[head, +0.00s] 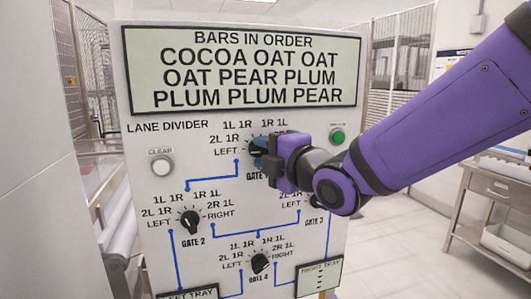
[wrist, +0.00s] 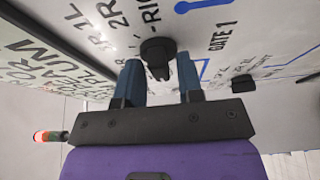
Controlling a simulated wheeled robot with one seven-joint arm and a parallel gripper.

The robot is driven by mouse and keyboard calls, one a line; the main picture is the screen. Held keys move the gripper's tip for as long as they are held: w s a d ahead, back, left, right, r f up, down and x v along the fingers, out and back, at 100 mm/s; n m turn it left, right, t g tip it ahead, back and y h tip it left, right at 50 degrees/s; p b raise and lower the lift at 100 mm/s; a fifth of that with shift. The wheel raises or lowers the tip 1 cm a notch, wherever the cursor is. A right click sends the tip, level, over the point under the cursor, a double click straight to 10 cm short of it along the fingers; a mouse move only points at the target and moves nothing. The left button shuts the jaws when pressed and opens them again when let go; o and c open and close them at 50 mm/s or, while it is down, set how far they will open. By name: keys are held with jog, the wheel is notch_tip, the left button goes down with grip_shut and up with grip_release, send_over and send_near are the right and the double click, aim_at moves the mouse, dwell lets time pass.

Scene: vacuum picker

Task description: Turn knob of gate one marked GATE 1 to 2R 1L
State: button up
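The GATE 1 knob (wrist: 157,50) is black and round with a raised grip, on the white panel. In the wrist view it sits between the two blue fingers of my gripper (wrist: 159,64), with visible gaps on both sides of its grip. My gripper looks open around the knob. In the head view my gripper (head: 262,153) is against the panel at GATE 1 and hides that knob and part of its label. Labels 1L, 1R, 2R 1L, 2L 1R and LEFT show around it; RIGHT is covered. The knob's pointer direction cannot be told.
The GATE 2 knob (head: 190,218) and GATE 4 knob (head: 261,262) are below; the GATE 3 knob (head: 315,201) is partly behind my arm. A white CLEAR button (head: 161,166), a green button (head: 337,136) and a bar-order display (head: 245,68) are on the panel.

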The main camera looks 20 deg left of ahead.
grip_shut()
